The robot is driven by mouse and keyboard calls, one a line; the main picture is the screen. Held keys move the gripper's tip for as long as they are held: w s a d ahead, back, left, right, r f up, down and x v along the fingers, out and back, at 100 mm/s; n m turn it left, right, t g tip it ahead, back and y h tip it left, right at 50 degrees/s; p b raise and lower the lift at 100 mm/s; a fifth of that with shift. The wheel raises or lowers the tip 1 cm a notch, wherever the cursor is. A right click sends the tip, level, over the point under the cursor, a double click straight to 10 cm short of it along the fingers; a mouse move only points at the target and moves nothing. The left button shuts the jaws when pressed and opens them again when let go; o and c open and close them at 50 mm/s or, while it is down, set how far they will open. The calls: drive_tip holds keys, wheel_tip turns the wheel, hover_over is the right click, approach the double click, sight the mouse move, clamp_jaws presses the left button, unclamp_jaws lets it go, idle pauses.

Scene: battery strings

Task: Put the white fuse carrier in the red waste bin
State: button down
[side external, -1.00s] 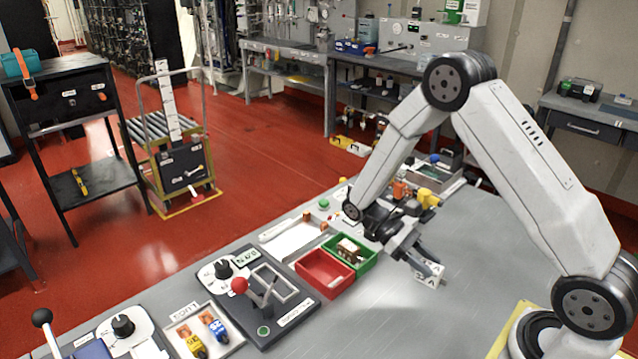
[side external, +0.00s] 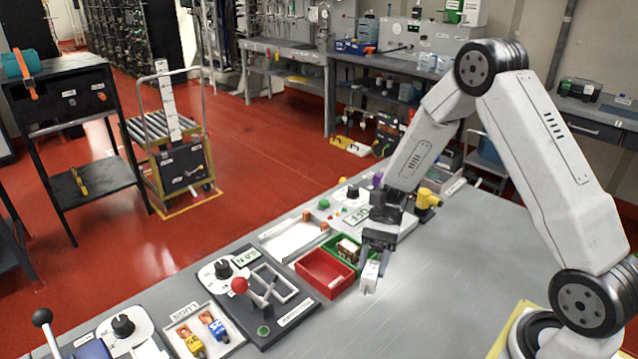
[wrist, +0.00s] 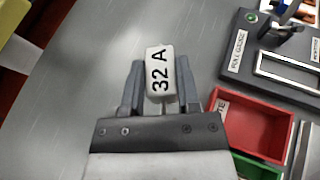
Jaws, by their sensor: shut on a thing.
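The white fuse carrier (wrist: 160,77) is marked "32 A" and is held between the two fingers of my gripper (wrist: 160,88) in the wrist view. In the side view the fuse carrier (side external: 370,276) hangs upright below my gripper (side external: 376,258), just right of the red bin. I cannot tell how far it is above the table. The red waste bin (side external: 334,286) looks empty and stands open on the table. It also shows in the wrist view (wrist: 255,122), right of my gripper.
A green bin (side external: 352,264) with a brown and white item adjoins the red bin. A lever panel (side external: 293,317) stands to the left. A yellow piece (side external: 427,201) stands behind my gripper. The grey table (side external: 470,270) is clear to the right.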

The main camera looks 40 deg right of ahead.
drive_tip(key=w+r+m+t, duration=0.3)
drive_tip(key=w+m+t, duration=0.1)
drive_tip(key=w+t, duration=0.1)
drive_tip(key=w+d+r+m+t, duration=0.1)
drive_tip(key=w+r+m+t, duration=0.1)
drive_tip(key=w+m+t, duration=0.3)
drive_tip(key=shift+w+d+r+m+t, duration=0.35)
drive_tip(key=shift+w+t, duration=0.25)
drive_tip(key=shift+w, duration=0.45)
drive_tip(key=w+f, duration=0.2)
drive_tip(key=w, duration=0.2)
drive_tip(key=w+f, duration=0.3)
drive_tip(key=w, duration=0.1)
drive_tip(key=w+f, duration=0.3)
drive_tip(key=w, duration=0.1)
drive_tip(key=shift+w+a+f, duration=0.15)
drive_tip(key=shift+w+f, duration=0.05)
drive_tip(key=shift+w, duration=0.1)
drive_tip(key=shift+w+f, duration=0.4)
drive_tip(key=shift+w+f, duration=0.25)
drive_tip(key=shift+f, duration=1.6)
